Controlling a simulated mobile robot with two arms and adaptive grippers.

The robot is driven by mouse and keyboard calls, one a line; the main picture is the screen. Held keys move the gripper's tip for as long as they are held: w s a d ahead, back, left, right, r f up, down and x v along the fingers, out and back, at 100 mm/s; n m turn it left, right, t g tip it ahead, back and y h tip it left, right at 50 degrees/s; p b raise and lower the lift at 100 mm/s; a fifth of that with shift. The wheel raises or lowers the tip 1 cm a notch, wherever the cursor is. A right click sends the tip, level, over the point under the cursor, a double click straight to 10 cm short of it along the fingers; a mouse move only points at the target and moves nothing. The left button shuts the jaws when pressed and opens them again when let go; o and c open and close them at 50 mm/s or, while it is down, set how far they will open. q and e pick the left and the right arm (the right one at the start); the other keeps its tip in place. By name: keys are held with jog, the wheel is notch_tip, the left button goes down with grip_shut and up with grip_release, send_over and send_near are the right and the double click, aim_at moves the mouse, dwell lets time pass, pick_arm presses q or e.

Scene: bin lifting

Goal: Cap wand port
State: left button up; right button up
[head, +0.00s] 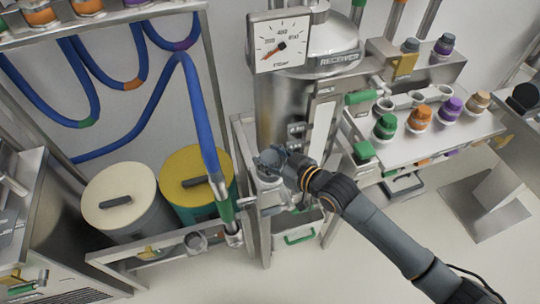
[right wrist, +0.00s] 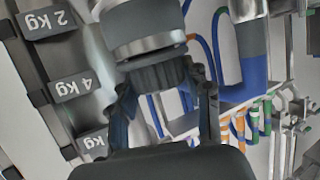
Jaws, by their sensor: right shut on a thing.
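My right gripper (head: 272,160) reaches in from the lower right to the front of the steel receiver tank (head: 285,105). In the right wrist view its two fingers (right wrist: 165,85) are shut on a dark grey cap (right wrist: 148,28) with a ribbed end and a shiny metal band. In the head view the cap is small and partly hidden by the gripper. A metal fitting (head: 268,178) shows just below it; I cannot tell whether they touch. The wand (head: 225,205), on a blue hose with a green band, stands in a metal cup at the left. My left gripper is out of view.
Green (head: 386,126), orange (head: 420,117), purple and tan caps stand on a steel shelf at the right. A cream-lidded drum (head: 120,190) and a yellow-lidded drum (head: 190,172) stand at the left behind a rail. Blue hoses hang above them. A pressure gauge (head: 280,45) fronts the tank.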

jog(key=shift+f, duration=0.2)
jog(key=o, duration=1.5)
jog(key=shift+s+r, duration=0.1)
jog(key=v, duration=1.2)
